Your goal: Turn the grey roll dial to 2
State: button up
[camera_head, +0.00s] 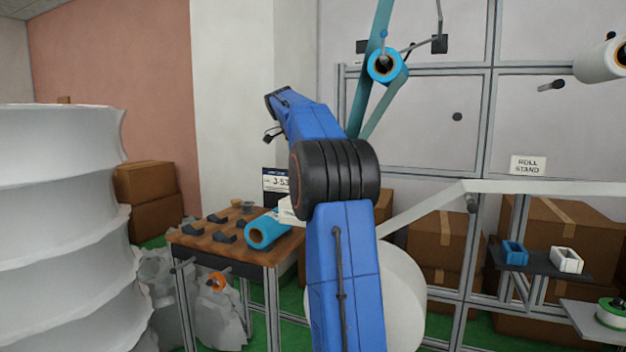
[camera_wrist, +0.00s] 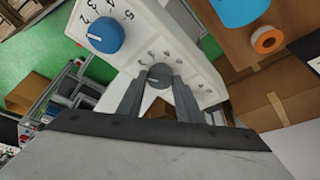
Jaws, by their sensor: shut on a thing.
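In the wrist view the grey dial (camera_wrist: 158,75) sits on a white control panel (camera_wrist: 135,50), with a pale pointer line and small printed marks around it that are too small to read. My gripper (camera_wrist: 160,88) is shut on the grey dial, one finger on each side. A blue dial (camera_wrist: 106,35) with printed numbers sits on the same panel, up and to the left. In the head view my blue arm hides the gripper and most of the panel, and the grey dial is not visible there.
A wooden table (camera_head: 225,245) holds a blue roll (camera_head: 267,230) and several dark cradles. A shelf (camera_head: 541,262) at the right holds a blue and a white block. Large white rolls stand at left.

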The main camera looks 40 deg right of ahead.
jog(key=shift+m, duration=0.5)
jog(key=o, duration=1)
jog(key=shift+o, duration=0.2)
jog(key=shift+r, duration=0.1)
